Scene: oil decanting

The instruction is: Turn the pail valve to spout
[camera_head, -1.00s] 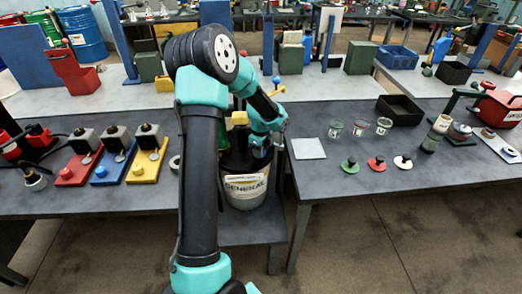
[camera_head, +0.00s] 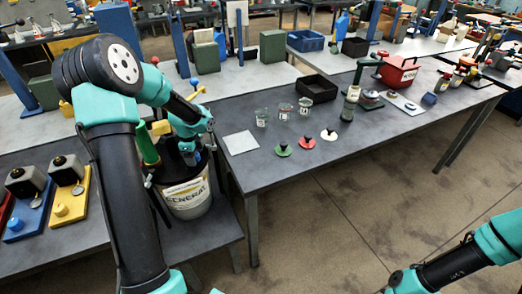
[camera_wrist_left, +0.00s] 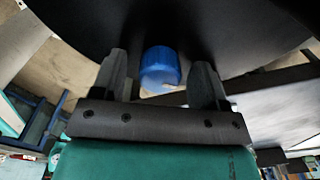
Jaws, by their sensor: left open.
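The pail (camera_head: 186,199), with a pale "GENERAL" label and black top, stands on a low shelf between the benches. My left gripper (camera_head: 190,156) is over the pail's top, pointing down, and its fingers are partly hidden in the head view. In the left wrist view, the open left gripper (camera_wrist_left: 160,63) has a blue ribbed knob (camera_wrist_left: 160,68) between its fingers, with gaps on both sides. The knob sits against a dark surface. I cannot tell which way the valve points. Part of my right arm shows at lower right; its gripper is out of frame.
A green tube (camera_head: 147,146) stands close beside the left arm at the pail. On the right bench are a pale square plate (camera_head: 240,143), clear beakers (camera_head: 284,112), colored discs (camera_head: 305,144) and a black tray (camera_head: 318,88). The bench front is clear.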

